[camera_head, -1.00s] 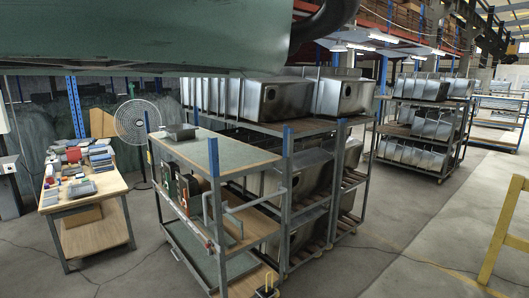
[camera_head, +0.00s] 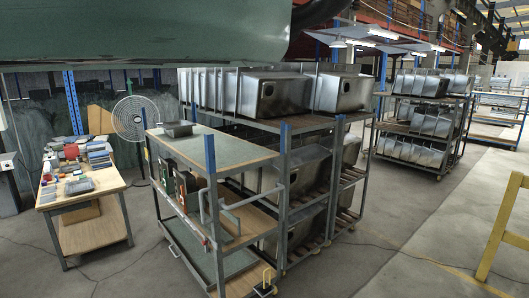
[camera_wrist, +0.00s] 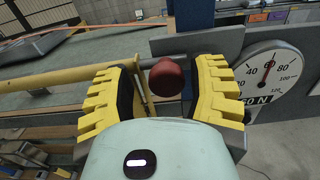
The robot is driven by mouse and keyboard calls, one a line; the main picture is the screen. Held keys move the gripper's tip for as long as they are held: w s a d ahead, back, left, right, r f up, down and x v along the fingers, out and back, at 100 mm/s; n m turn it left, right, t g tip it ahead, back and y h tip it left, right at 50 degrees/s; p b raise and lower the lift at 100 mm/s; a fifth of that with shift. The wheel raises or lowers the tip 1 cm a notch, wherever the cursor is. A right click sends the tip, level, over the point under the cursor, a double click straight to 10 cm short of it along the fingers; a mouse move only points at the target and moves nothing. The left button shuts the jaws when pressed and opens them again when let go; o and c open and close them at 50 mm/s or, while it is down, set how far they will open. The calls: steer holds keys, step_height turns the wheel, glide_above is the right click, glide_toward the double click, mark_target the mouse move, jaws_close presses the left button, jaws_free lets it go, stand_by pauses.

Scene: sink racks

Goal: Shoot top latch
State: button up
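In the wrist view a dark red rounded knob (camera_wrist: 167,77) sits between the two yellow ridged fingers of my gripper (camera_wrist: 167,68). The fingers are spread, and a gap shows on each side of the knob. Whether the knob lies deep between the fingers or just beyond them is hard to tell. A yellowish horizontal bar (camera_wrist: 50,82) runs left of the gripper, partly hidden behind the left finger. I cannot tell for sure which part is the top latch. The gripper does not show in the head view.
A round dial gauge (camera_wrist: 270,75) stands close to the right finger. In the head view, a tiered cart (camera_head: 245,152) stands before racks of steel sinks (camera_head: 262,95). A cluttered workbench (camera_head: 112,186) is at left. Open floor (camera_head: 380,262) lies at right.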

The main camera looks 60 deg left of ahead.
steer(key=shift+o, duration=0.4)
steer(key=shift+s, duration=0.1)
steer(key=shift+a, duration=0.1)
steer(key=a, duration=1.1)
steer(key=shift+s+a, duration=0.4)
steer(key=shift+s, duration=0.05)
steer(key=shift+w, duration=0.1)
